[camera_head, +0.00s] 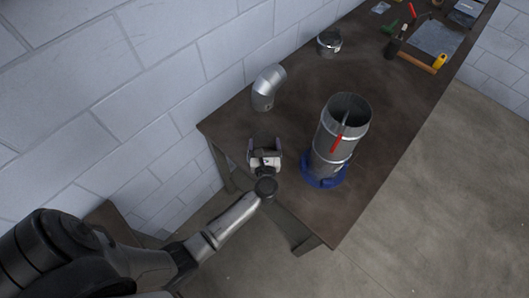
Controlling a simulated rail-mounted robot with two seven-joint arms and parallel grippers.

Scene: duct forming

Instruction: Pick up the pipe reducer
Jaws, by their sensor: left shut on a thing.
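My left gripper (265,150) is over the near left corner of the dark table. It is shut on a piece that its own body mostly hides, so I cannot tell from its shape whether this is the pipe reducer. A short round metal piece (329,42) stands near the wall at the back. I cannot make out whether it tapers. My right gripper is not in view.
A tall open metal duct (336,140) stands on a blue ring (325,181), with a red-handled tool (336,144) at it. A metal elbow (267,87) stands by the wall. Hand tools, including a hammer (417,63), lie at the table's far end.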

